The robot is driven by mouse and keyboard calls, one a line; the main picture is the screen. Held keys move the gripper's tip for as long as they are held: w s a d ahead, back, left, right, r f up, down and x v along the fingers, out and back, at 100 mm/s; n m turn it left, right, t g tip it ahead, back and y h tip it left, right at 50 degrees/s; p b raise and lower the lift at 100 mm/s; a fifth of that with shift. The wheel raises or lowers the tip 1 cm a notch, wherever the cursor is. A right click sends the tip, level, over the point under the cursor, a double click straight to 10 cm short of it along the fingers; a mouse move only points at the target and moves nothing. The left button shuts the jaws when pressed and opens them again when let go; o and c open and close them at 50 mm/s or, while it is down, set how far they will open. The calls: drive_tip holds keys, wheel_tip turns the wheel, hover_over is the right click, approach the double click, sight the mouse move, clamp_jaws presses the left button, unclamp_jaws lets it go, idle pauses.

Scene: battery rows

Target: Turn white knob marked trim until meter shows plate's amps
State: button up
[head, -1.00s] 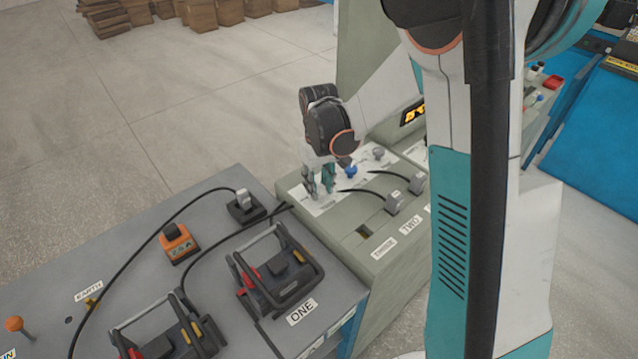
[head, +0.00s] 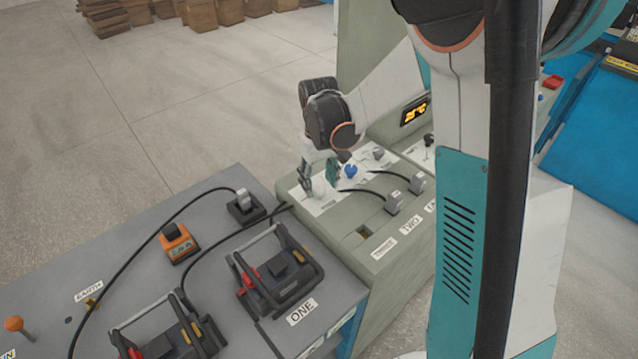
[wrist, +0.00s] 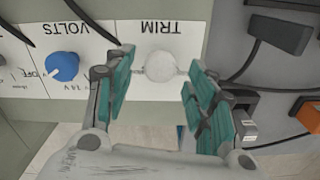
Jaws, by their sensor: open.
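The white round knob (wrist: 160,66) sits on the white panel beside the printed word TRIM, which is upside down in the wrist view. My gripper (wrist: 160,90) is open, with one teal finger pad on each side of the knob and gaps between. In the head view my gripper (head: 319,182) points down at the panel, and its fingers partly hide the knob. The meter (head: 414,110) shows lit amber digits, too small to read surely.
A blue VOLTS knob (wrist: 62,66) is beside the TRIM knob; it shows in the head view too (head: 350,171). A grey knob (head: 378,153) stands behind it. Cabled plugs (head: 394,203) rise from the console, and black-handled units (head: 275,270) stand on the bench.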

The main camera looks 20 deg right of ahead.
sight(319, 189)
wheel_tip(319, 189, up, 11)
drive_tip(key=shift+f, duration=0.2)
idle(0.4)
drive_tip(key=shift+s, duration=0.1)
drive_tip(key=s+r+m+t, duration=0.1)
drive_tip(key=s+r+t, duration=0.1)
drive_tip(key=s, duration=0.8)
drive_tip(key=s+r+m+t, duration=0.1)
drive_tip(key=s+r+t, duration=0.2)
drive_tip(key=s, duration=0.8)
drive_tip(key=shift+s+r+t, duration=0.15)
drive_tip(key=shift+r+t, duration=0.15)
drive_tip(key=shift+t, duration=0.8)
idle(0.9)
